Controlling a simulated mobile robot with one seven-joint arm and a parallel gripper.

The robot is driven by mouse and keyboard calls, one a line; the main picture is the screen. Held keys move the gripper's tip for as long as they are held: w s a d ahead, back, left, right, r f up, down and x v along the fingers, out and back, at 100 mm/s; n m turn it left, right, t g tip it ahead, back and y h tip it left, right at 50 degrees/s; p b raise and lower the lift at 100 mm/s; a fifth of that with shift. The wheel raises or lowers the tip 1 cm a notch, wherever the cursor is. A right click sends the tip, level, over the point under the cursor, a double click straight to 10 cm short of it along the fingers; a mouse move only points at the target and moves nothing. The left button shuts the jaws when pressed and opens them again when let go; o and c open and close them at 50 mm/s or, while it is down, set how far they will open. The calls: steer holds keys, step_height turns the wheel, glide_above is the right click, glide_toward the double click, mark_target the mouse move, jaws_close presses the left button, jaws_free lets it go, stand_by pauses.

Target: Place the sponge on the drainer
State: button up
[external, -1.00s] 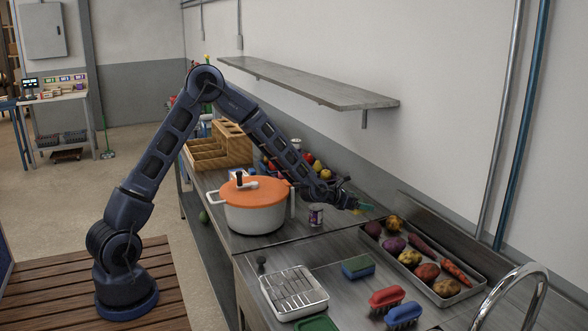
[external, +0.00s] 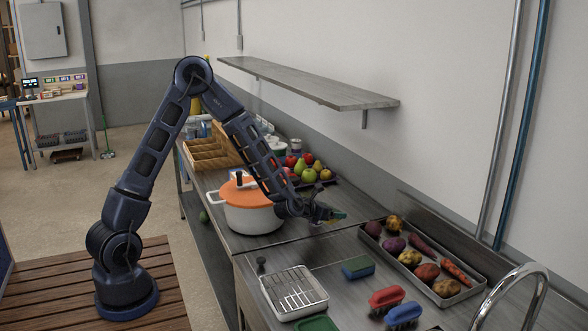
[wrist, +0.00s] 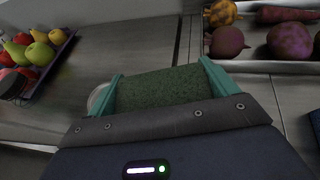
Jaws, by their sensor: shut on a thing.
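My gripper (external: 338,215) is shut on a sponge (wrist: 160,88), held above the counter. In the wrist view the sponge's dark green rough face shows between the two teal fingers. In the external view only a small yellow-green bit of it shows. The drainer (external: 319,300), a white tray with a metal wire rack, lies on the near counter, below and to the left of my gripper. Nothing is seen lying on it.
A white pot (external: 251,217) with an orange lid stands left of my gripper. A tray of vegetables (external: 471,293) lies to the right. Red and blue brushes (external: 403,314) and a tap (external: 540,268) are in front. A wall shelf (external: 310,84) hangs above.

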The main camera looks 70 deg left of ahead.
steer(key=w+a+r+m+h, duration=0.1)
steer(key=w+a+r, duration=0.15)
steer(key=a, duration=0.45)
steer(key=w+a+r+m+h, duration=0.1)
steer(key=w+a+r, duration=0.1)
steer(key=a+r, duration=0.35)
steer(key=s+a+f+h, duration=0.1)
steer(key=a, duration=0.5)
steer(key=s+a+f+m+h, duration=0.1)
steer(key=a, duration=0.5)
steer(key=a+f+m+h, duration=0.1)
steer(key=a+f, duration=0.1)
steer(key=a, duration=0.4)
steer(key=shift+s+a, duration=0.2)
steer(key=shift+s, duration=0.2)
steer(key=shift+s+a+m+h, duration=0.8)
steer(key=shift+s+a, duration=0.2)
steer(key=shift+a, duration=1.1)
step_height(320, 180, up, 9)
glide_above(218, 177)
steer(key=shift+a+f, duration=0.1)
steer(key=shift+f, duration=0.05)
steer(key=shift+f+n, duration=0.1)
steer(key=shift+n, duration=0.2)
step_height(218, 177, down, 19)
steer(key=shift+f, duration=0.2)
